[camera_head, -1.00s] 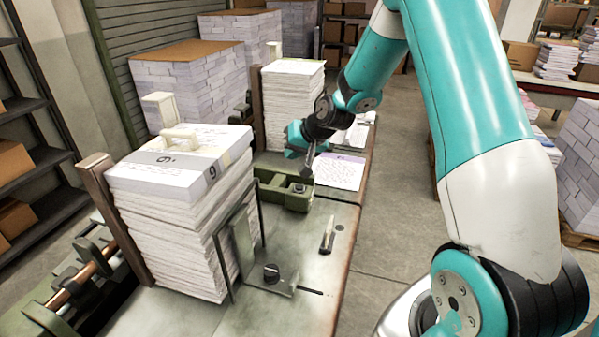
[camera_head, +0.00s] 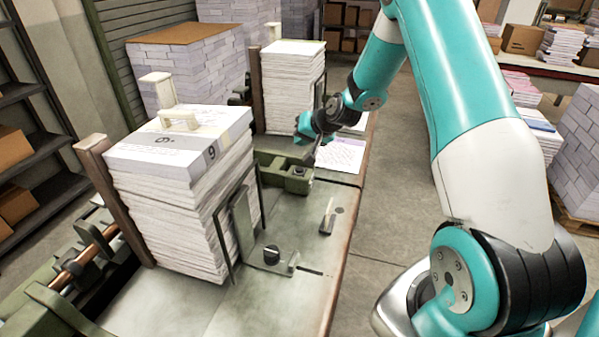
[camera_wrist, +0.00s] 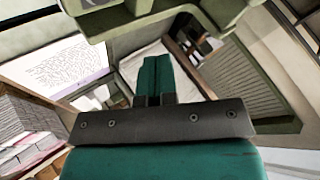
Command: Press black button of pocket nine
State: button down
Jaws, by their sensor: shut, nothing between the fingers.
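The tall paper stack marked 9 (camera_head: 185,215) stands in its pocket on the near half of the bench in the head view. A black round button (camera_head: 271,254) sits on a small metal plate at the foot of that stack. Another black button (camera_head: 298,171) sits on a green block (camera_head: 270,170) farther back. My gripper (camera_head: 313,157) is just above and behind the green block, away from the near button; its tips are small there. In the wrist view the teal fingers (camera_wrist: 154,75) are together, with nothing visible between them. No black button is clearly visible in the wrist view.
A second paper stack (camera_head: 292,95) stands behind the green block. Copper-coloured rollers (camera_head: 88,258) are at left.

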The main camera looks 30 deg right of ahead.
aim_at(301, 168)
jog(key=shift+f+b, duration=1.9)
jog(key=shift+f, duration=1.25)
jog(key=shift+f+b, duration=0.45)
jog(key=shift+f+b, duration=0.45)
jog(key=shift+r, duration=0.1)
jog(key=shift+r+p, duration=0.5)
jog(key=shift+r, duration=0.3)
jog(key=shift+r+p, duration=1.55)
jog(key=shift+r, duration=1)
